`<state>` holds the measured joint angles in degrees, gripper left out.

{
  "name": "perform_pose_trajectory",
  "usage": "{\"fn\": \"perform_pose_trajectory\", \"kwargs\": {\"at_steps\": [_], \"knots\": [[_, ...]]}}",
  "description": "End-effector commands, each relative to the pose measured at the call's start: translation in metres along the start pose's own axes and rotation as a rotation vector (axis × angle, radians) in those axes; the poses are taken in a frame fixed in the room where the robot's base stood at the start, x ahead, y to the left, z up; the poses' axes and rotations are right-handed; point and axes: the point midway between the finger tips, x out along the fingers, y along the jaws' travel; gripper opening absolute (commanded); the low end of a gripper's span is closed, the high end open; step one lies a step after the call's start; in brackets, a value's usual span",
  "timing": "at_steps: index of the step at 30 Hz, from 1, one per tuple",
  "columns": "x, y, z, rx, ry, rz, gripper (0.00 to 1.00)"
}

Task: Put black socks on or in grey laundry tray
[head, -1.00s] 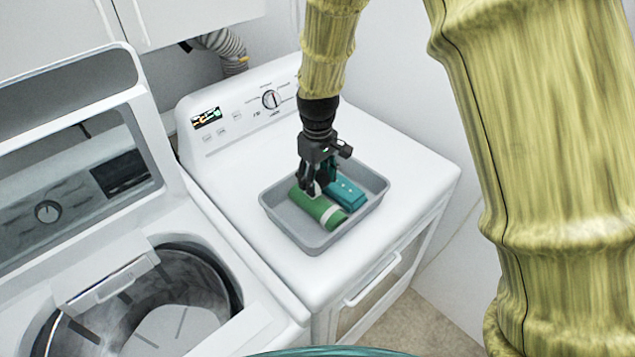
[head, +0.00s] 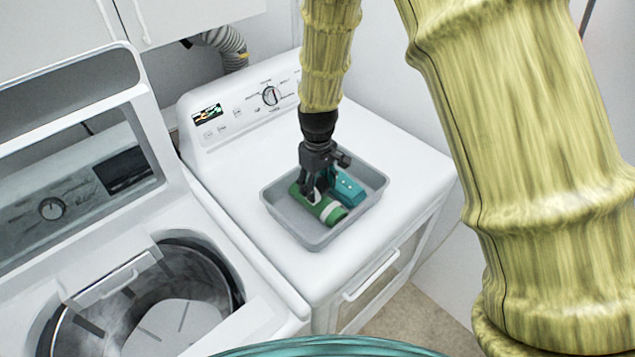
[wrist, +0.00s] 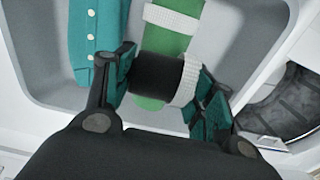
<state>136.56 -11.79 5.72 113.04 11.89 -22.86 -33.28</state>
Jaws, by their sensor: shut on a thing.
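The grey laundry tray (head: 287,223) sits on the white machine's top, and its grey inside shows in the wrist view (wrist: 38,60). My gripper (head: 313,195) points down into the tray area. In the wrist view my gripper (wrist: 168,92) is shut on the black socks (wrist: 155,74), a dark roll with a white band at its right end. The roll lies across the fingers, over the green roll. In the head view the socks are hard to separate from the dark fingers. I cannot tell whether they touch the things below.
In the tray lie a green roll (head: 327,211) with white bands and a folded teal garment (head: 350,192) with buttons. An open washer drum (head: 185,290) is at left. The dryer top (head: 400,165) around the tray is clear.

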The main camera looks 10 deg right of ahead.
Motion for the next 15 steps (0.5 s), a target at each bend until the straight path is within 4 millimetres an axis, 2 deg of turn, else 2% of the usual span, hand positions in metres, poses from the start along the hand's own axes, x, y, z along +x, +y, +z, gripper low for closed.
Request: {"fn": "perform_pose_trajectory", "kwargs": {"at_steps": [3,4,6,7,15], "knots": [[0.0032,-0.0001,0.0,0.0,0.0,0.0,0.29],[0.0024,0.0,0.0,0.0,0.0,0.0,0.6],[0.0023,0.0,0.0,0.0,0.0,0.0,0.73],[0.0022,0.0,0.0,0.0,0.0,0.0,0.76],[0.002,0.0,0.0,0.0,0.0,0.0,0.76]]}}
